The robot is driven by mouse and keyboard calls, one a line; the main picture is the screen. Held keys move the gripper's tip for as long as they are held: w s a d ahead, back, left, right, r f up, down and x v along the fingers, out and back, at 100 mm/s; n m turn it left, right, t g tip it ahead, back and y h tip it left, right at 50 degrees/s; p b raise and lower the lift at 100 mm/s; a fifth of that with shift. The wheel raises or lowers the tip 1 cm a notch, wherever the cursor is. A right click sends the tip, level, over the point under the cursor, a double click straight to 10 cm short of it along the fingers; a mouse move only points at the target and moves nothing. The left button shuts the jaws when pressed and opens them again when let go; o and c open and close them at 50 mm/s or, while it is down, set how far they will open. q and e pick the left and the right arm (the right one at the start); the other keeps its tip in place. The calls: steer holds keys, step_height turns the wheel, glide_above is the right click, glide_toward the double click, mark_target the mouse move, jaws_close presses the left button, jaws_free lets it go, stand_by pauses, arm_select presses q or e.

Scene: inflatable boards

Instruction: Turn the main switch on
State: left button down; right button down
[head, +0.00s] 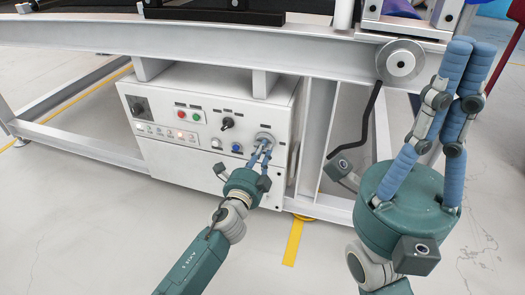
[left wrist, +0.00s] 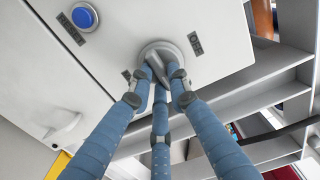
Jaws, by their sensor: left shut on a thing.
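The main switch (head: 264,137) is a round grey rotary knob at the right end of the white control box's front panel.
The control box (head: 165,170) also carries a blue button (head: 237,148), red and green buttons (head: 188,115), a black selector (head: 227,123) and several small lamps. White frame beams (head: 215,50) surround it. A black crank (head: 365,115) hangs from a round disc at the right.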

arm_select(q)
steer(key=shift+f, duration=0.15)
stand_by(0.3)
steer(key=c, duration=1.6)
jaws_free()
steer(key=shift+c, duration=0.2)
steer(key=v, duration=1.2)
